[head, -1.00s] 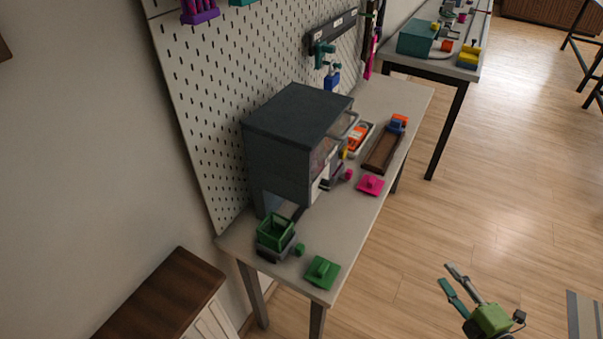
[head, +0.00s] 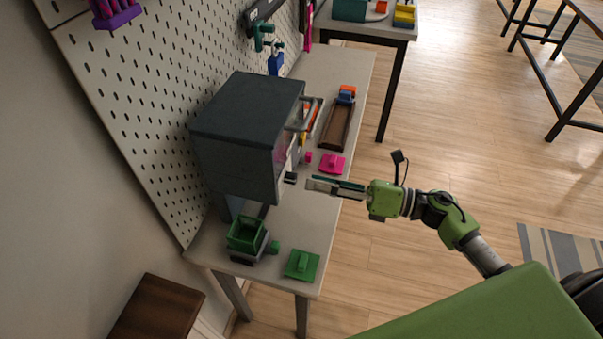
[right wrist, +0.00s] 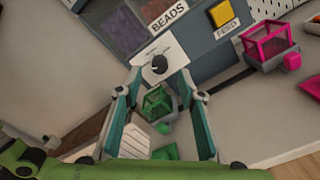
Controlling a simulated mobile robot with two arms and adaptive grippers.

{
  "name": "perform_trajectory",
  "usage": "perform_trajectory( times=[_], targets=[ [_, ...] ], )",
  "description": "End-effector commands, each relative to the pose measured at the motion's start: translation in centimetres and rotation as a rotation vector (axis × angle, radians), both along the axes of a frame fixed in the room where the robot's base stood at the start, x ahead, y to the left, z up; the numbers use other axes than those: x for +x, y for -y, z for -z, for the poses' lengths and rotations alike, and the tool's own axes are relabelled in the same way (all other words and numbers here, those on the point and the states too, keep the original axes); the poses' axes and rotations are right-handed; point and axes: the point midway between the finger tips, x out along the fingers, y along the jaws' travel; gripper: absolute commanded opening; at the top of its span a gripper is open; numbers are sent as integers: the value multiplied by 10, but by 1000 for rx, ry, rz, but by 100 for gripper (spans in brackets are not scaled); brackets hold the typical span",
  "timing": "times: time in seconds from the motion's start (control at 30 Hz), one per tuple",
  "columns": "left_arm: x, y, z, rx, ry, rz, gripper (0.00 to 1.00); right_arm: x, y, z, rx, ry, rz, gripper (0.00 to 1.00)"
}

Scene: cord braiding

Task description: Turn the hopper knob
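The dark grey hopper (head: 235,150) stands on the table against the pegboard. Its black knob (head: 290,177) is on the lower front. In the right wrist view the knob (right wrist: 158,64) sits on a white plate below a "BEADS" label. My right gripper (head: 312,184) is in front of the knob, its fingers pointing at it, with a gap between. In the right wrist view my right gripper (right wrist: 162,90) is open and empty, the knob appearing between and beyond its fingers. My left gripper is not in view.
A green bin (head: 246,235) stands below the hopper front, with a flat green piece (head: 301,264) beside it. A pink piece (head: 332,163) and a brown tray (head: 338,125) lie farther along the table. A yellow button (right wrist: 222,13) is right of the knob.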

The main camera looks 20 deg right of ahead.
Motion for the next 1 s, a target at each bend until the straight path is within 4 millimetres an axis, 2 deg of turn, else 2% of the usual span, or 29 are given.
perform_trajectory(
  times=[0.1, 0.3, 0.63, 0.67, 0.7, 0.8, 1.0],
  targets=[
    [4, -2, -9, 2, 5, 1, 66, 12, -18, -3, 3, 1, 0, 36],
    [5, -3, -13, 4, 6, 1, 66, 23, -34, -1, 2, -2, 1, 36],
    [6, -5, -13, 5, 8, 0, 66, 25, -37, 1, 1, -3, 1, 36],
    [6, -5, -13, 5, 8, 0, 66, 25, -37, 1, 1, -3, 1, 33],
    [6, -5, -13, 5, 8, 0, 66, 25, -37, 1, 1, -3, 1, 23],
    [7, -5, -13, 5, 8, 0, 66, 25, -37, 1, 1, -3, 1, 0],
    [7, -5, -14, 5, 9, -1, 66, 25, -36, 1, 3, -5, 1, 0]
  ],
)
